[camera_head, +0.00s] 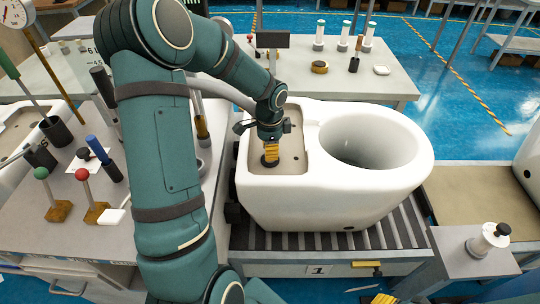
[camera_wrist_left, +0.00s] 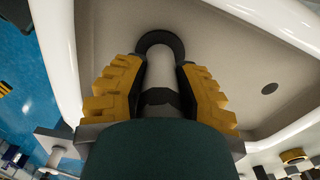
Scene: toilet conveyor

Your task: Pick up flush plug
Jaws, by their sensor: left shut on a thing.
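The white toilet body (camera_head: 335,205) stands on the roller conveyor, with its open tank recess (camera_head: 290,165) on the left and its bowl on the right. My left gripper (camera_head: 271,150) points down into the recess. Its yellow fingers (camera_wrist_left: 158,85) are shut on the flush plug, a pale cylinder with a dark ring at its end (camera_wrist_left: 160,42). In the head view only the plug's dark base (camera_head: 269,161) shows below the fingers, at the recess floor. I cannot tell whether it touches the floor. My right gripper is not in view.
A grey table (camera_head: 390,85) behind holds several white plugs and small parts. The left workbench (camera_head: 95,245) carries red and green knobbed tools. Another white plug (camera_head: 488,240) stands on a grey stand at right. The recess walls surround my gripper closely.

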